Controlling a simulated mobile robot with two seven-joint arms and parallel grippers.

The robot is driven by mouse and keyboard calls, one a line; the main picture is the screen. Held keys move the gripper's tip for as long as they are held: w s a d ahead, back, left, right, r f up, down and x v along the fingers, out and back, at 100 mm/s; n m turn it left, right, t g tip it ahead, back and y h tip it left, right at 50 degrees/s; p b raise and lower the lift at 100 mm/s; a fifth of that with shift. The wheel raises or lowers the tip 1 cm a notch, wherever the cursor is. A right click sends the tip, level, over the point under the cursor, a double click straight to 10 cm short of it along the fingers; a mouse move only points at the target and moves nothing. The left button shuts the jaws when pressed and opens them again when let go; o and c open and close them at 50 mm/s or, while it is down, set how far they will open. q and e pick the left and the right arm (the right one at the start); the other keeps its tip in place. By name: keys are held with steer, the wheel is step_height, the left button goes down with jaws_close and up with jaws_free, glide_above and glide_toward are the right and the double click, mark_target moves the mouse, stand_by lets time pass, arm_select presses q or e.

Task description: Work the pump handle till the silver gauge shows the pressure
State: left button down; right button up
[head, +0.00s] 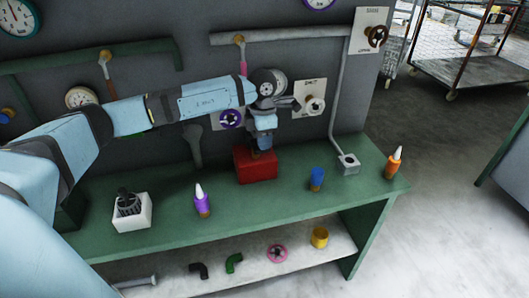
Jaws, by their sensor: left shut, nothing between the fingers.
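A red block-shaped body (256,166), which looks like the pump, stands on the green bench under my left gripper. My left gripper (261,149) is shut with nothing in it, pointing down just above the red body; I cannot tell whether it touches it. The pump handle cannot be made out clearly near my wrist. A white-faced dial gauge with a teal rim (18,16) is at the top left, cut by the frame edge. A second dial (80,97) with a brownish rim is on the wall behind my arm. I cannot make out a silver gauge for sure. My right gripper is out of view.
The green bench (230,212) bears a white holder (131,212), a purple bottle (201,200), a blue cup (317,179) and an orange bottle (394,163). Pipes and valve wheels (376,36) line the wall. Loose fittings lie on the lower shelf (305,256).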

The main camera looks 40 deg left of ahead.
arm_select(q)
step_height(320, 180, up, 7)
steer(key=shift+s+d+r+b, duration=0.15)
steer(key=shift+s+d+b, duration=0.2)
steer(key=shift+d+b, duration=0.1)
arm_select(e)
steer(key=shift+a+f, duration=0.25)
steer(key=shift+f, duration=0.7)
arm_select(q)
steer(key=shift+w, duration=0.1)
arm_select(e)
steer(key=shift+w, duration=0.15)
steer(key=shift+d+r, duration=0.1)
